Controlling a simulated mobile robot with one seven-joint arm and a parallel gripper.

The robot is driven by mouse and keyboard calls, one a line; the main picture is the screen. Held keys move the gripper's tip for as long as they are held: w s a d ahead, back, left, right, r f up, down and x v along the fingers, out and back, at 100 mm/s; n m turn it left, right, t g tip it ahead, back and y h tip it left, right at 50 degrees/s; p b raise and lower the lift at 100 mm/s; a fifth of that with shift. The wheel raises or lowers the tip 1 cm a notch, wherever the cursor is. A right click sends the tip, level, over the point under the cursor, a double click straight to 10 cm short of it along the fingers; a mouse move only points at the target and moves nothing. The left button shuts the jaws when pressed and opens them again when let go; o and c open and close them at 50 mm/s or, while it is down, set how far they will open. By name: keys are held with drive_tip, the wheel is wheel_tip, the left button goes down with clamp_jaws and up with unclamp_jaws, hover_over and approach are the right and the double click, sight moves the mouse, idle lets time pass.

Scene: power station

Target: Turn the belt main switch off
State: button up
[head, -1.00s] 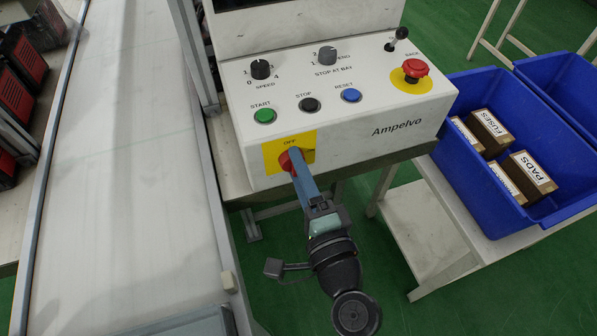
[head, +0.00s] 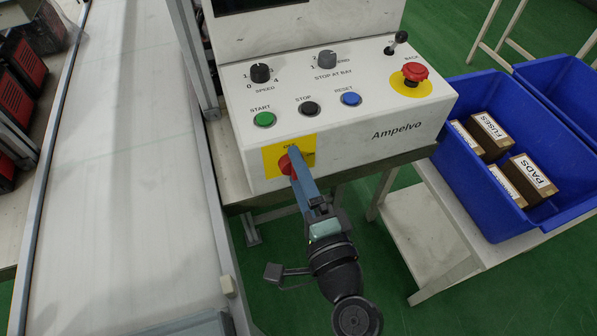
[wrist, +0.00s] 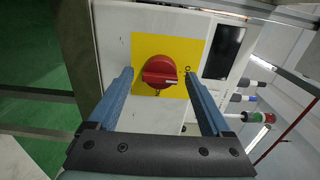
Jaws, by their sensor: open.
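The belt main switch is a red rotary knob (head: 285,164) on a yellow plate (head: 309,142) at the lower left of the white control box's front. In the wrist view the knob (wrist: 159,72) lies between my two blue fingers, with its grip bar running left to right. A white mark is at the bar's right end, on the side of the partly hidden OFF lettering. My gripper (wrist: 159,75) is open, one finger on each side, with a gap to the knob on both sides. In the head view a finger partly covers the knob and OFF label.
The box top carries a green start button (head: 264,120), a black stop button (head: 308,109), a blue reset button (head: 350,99), dials and a red mushroom button (head: 414,73). A conveyor belt (head: 130,180) runs at left. A blue bin (head: 515,215) with boxes stands at right.

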drive_tip(key=b+v, duration=0.1)
drive_tip(key=v, duration=1.2)
drive_tip(key=shift+w, duration=0.1)
